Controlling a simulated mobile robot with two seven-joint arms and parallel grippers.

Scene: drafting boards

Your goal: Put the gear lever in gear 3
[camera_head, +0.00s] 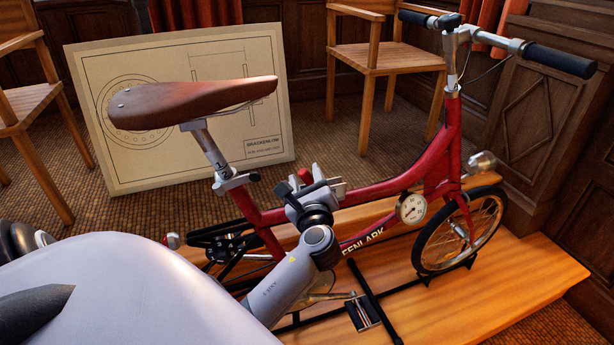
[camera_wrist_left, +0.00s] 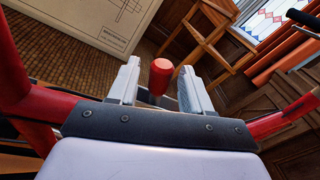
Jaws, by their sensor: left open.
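The gear lever shows as a red knob (camera_head: 305,175) on the frame of the red bicycle (camera_head: 385,187), below and right of the saddle. In the left wrist view the knob (camera_wrist_left: 161,74) stands upright between the two fingers, with a gap on each side. My left gripper (camera_head: 320,186) is open at the knob and does not visibly touch it. The lever's shaft and base are mostly hidden by the gripper, and I cannot tell which gear it is in. My right gripper is not in view.
The bicycle stands on a wooden platform (camera_head: 530,275). Its brown saddle (camera_head: 190,100) overhangs to the left of my gripper, and its handlebar (camera_head: 560,60) is at the upper right. A round white dial (camera_head: 411,208) sits on the frame. A drawing board (camera_head: 110,165) leans behind.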

